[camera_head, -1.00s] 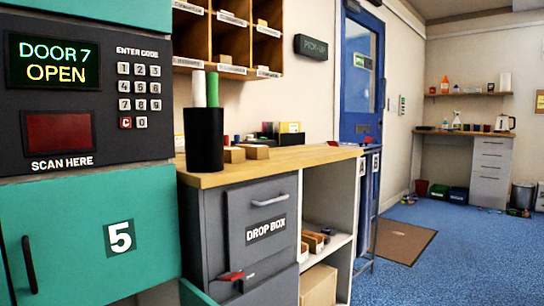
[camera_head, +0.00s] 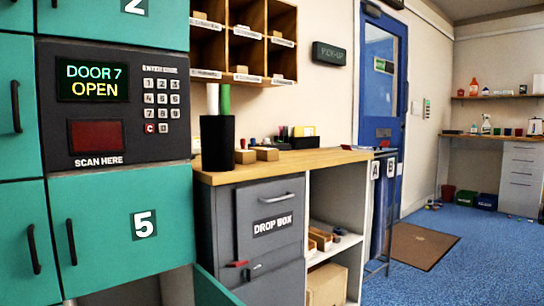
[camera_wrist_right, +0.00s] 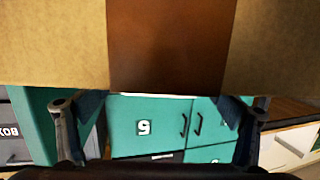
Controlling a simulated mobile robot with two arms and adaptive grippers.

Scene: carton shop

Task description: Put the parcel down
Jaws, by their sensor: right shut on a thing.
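The parcel (camera_wrist_right: 60,45) is a tan cardboard box with a wide brown tape band across it. It fills the top of the right wrist view, and most of it is out of frame. My right gripper (camera_wrist_right: 160,103) is shut on it, with one finger at each side of the picture. The finger contact is hard to make out. Neither the parcel nor any gripper shows in the head view. My left gripper is in no view.
Teal lockers stand at left, with door 5 (camera_head: 95,250) shut and a panel (camera_head: 92,72) reading "DOOR 7 OPEN". An open teal door edge (camera_head: 212,288) juts out low. The wooden counter (camera_head: 325,157) holds a black cup (camera_head: 217,150) and small boxes.

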